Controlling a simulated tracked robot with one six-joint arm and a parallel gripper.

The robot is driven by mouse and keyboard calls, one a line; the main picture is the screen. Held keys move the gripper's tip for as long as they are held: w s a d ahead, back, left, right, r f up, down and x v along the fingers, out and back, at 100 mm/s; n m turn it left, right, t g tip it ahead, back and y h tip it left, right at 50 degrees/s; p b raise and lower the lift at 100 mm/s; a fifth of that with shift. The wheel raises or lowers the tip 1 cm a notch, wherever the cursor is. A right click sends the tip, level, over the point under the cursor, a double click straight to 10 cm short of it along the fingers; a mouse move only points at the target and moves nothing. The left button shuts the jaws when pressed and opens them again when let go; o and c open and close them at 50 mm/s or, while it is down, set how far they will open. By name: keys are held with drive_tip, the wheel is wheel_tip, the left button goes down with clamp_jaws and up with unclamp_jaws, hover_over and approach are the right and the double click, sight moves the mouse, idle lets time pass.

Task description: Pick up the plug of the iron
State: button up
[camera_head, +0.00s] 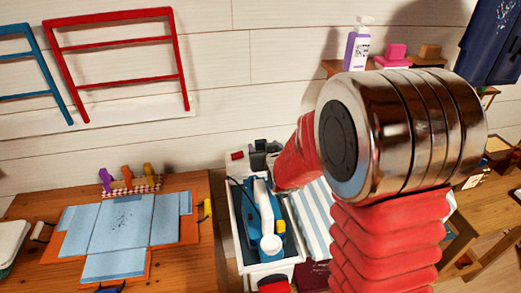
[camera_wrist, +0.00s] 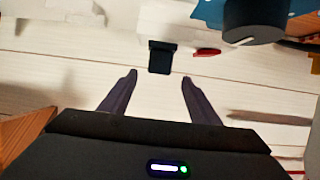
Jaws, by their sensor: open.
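A blue and white object that looks like the iron (camera_head: 265,215) lies in a white crate (camera_head: 236,248) in the head view, with a thin dark cord along its left side. In the wrist view, a small black block (camera_wrist: 160,57), possibly the plug, sticks out from a white body. My gripper (camera_wrist: 158,80) is open, its two dark fingers apart and nothing between them. The black block is just beyond the fingertips, roughly centred between them. In the head view my gripper (camera_head: 262,158) is by the far end of the crate, partly hidden by my red arm.
A red piece (camera_wrist: 207,52) and a dark round knob (camera_wrist: 253,22) are right of the block. A wooden table (camera_head: 190,265) with a blue sheet (camera_head: 122,225) is left of the crate. Striped cloth (camera_head: 312,215) is right. The plank wall (camera_head: 250,110) stands behind.

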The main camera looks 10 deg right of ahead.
sight(262, 144)
drive_tip(key=shift+x, duration=0.85)
drive_tip(key=shift+f+x, duration=0.2)
drive_tip(key=shift+x, duration=2.4)
drive_tip(key=shift+s+d, duration=0.1)
drive_tip(key=shift+c, duration=0.7)
drive_tip(key=c, duration=1)
wheel_tip(262, 144, up, 10)
drive_tip(key=shift+r, duration=0.1)
